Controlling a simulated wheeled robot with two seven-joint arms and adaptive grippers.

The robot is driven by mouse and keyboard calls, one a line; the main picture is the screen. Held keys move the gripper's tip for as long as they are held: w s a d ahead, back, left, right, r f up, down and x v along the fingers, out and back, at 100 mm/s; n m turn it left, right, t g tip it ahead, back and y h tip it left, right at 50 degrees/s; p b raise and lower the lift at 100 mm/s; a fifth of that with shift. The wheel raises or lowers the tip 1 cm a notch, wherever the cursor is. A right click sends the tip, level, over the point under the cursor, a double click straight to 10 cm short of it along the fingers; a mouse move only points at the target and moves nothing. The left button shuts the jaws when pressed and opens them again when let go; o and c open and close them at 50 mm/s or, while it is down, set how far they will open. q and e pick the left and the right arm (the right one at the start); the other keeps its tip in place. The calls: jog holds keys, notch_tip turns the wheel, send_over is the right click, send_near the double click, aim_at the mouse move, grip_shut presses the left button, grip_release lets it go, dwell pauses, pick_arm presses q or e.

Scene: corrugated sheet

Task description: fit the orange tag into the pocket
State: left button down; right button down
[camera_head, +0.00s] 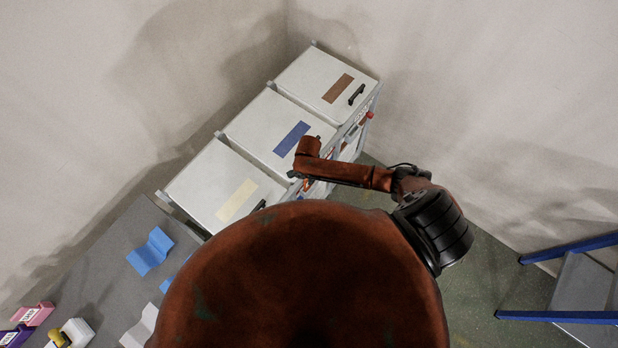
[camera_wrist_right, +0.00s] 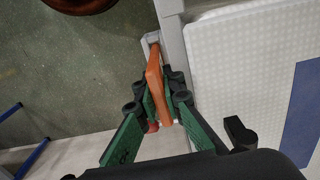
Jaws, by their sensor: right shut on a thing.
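My right gripper (camera_wrist_right: 162,88) has its green-padded fingers closed on the orange tag (camera_wrist_right: 154,72), one on each side. The tag is a flat slab, seen edge-on in the right wrist view. Its far end is at a narrow pale holder (camera_wrist_right: 150,40), which looks like the pocket, beside the white cabinet's edge. I cannot tell whether the tag's end is inside it or only in front. In the head view my right arm reaches left to the cabinets' front side, and the gripper (camera_head: 304,182) is small and partly hidden there. My left gripper is not in view.
Three white cabinets carry a brown strip (camera_head: 338,88), a blue strip (camera_head: 292,139) and a yellow strip (camera_head: 237,200). A grey table (camera_head: 100,262) with blue pieces stands lower left. A blue-framed step (camera_head: 580,285) stands at right. Green floor lies between.

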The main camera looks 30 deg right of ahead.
jog(key=shift+f+b, duration=0.6)
jog(key=shift+f, duration=1)
jog(key=c, duration=2)
grip_release()
jog(key=shift+c, duration=0.2)
jog(key=shift+o, duration=0.3)
jog(key=shift+w+r, duration=0.1)
jog(key=shift+r, duration=0.1)
jog(key=shift+w+r, duration=0.1)
jog(key=shift+r, duration=0.25)
jog(key=r, duration=1.1)
jog(key=shift+s, duration=0.25)
jog(key=shift+f, duration=0.1)
